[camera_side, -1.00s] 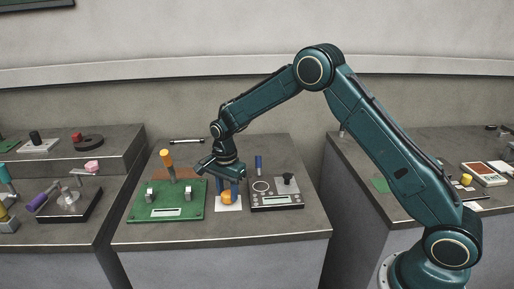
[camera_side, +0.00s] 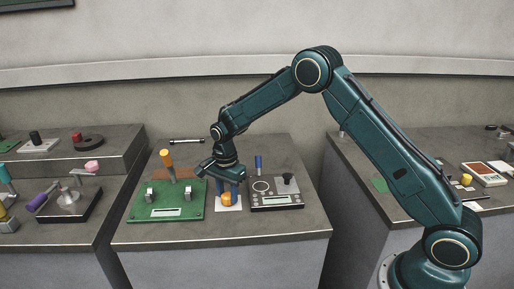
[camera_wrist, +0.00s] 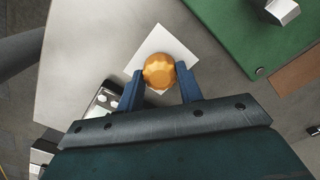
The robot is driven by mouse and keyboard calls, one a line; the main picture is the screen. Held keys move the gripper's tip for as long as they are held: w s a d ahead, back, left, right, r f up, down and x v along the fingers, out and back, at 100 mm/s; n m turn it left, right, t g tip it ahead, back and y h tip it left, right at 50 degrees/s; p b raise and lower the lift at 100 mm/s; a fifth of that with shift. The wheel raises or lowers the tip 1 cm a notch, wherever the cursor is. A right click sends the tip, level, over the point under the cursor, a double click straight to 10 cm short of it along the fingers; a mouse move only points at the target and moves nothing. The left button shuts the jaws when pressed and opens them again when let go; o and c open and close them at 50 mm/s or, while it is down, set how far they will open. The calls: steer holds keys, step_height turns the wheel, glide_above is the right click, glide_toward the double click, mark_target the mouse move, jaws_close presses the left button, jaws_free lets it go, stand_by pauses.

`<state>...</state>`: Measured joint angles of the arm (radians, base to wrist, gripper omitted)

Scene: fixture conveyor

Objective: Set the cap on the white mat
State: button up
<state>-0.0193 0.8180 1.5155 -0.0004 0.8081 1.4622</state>
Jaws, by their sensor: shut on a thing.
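The cap (camera_wrist: 158,71) is an orange, ridged round piece. It sits between the two blue fingers of my gripper (camera_wrist: 160,85), which is shut on it. In the side view the cap (camera_side: 227,199) shows low at the fingertips of my gripper (camera_side: 228,193), over the white mat. The white mat (camera_side: 229,208) lies on the grey table; it also shows in the wrist view (camera_wrist: 158,39) behind and around the cap. Whether the cap's underside touches the mat, I cannot tell.
A green board (camera_side: 140,207) with metal clamps and an orange-topped lever (camera_side: 166,158) stands left of the mat. A dark device with a dial (camera_side: 276,199) and a blue-handled part (camera_side: 259,163) stand to the right. The table front is clear.

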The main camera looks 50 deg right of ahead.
mark_target(228, 194)
steer(key=shift+f, duration=0.25)
steer(key=o, duration=1.1)
steer(key=shift+r, duration=0.1)
step_height(228, 194, up, 14)
steer(key=shift+f, duration=0.15)
